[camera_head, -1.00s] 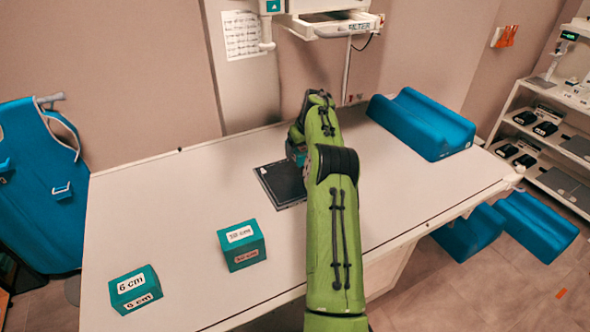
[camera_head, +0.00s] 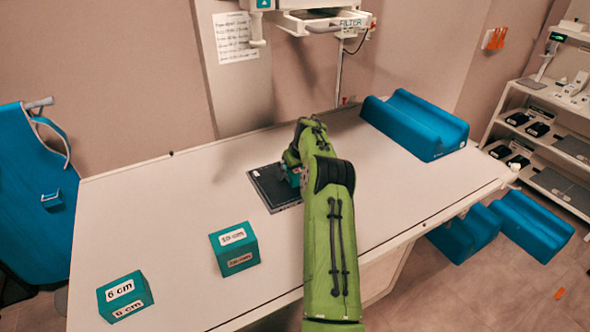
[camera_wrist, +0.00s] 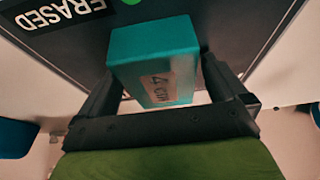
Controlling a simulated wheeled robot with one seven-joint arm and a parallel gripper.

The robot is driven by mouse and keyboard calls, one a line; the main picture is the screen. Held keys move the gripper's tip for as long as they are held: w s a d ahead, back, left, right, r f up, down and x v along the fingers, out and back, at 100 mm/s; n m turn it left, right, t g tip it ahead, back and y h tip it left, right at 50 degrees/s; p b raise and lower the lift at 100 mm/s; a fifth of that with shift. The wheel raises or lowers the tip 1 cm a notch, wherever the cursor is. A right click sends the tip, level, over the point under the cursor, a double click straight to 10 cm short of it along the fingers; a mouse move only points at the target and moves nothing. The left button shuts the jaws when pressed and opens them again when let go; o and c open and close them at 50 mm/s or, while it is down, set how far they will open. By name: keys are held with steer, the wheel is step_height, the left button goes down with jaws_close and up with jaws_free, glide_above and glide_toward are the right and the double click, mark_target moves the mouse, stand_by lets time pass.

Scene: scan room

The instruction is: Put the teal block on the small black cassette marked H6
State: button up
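A teal block labelled 4 cm (camera_wrist: 155,60) sits between the two fingers of my gripper (camera_wrist: 160,85) in the wrist view, with the fingers close against its sides. In the head view the block (camera_head: 293,176) shows only partly, beside my wrist and over the right part of the black cassette (camera_head: 266,188) on the table. The cassette (camera_wrist: 85,45) fills the wrist view's background, with an ERASED label and a green spot. No H6 mark is legible. I cannot tell whether the block touches the cassette. My arm hides part of both.
A teal 10 cm block (camera_head: 234,249) and a teal 6 cm block (camera_head: 125,297) stand at the table's (camera_head: 180,200) front left. A blue cushion (camera_head: 415,124) lies at the back right. A shelf with black items (camera_head: 530,140) stands far right.

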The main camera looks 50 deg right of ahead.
steer(key=p+v, duration=0.1)
steer(key=v, duration=1.1)
steer(key=s+a+r+n, duration=0.15)
steer(key=a+r, duration=0.45)
steer(key=a, duration=0.6)
steer(key=s+a+r+n, duration=0.1)
steer(key=s+a+r, duration=0.1)
steer(key=a+r, duration=0.75)
steer(key=s+a+f, duration=0.3)
steer(key=s+a, duration=0.6)
steer(key=s, duration=0.2)
steer(key=s+a+f+n+t+y, duration=0.1)
steer(key=s+a+f, duration=0.3)
steer(key=s+a, duration=0.5)
steer(key=s, duration=0.2)
steer(key=shift+s+a, duration=0.2)
steer(key=shift+s, duration=0.15)
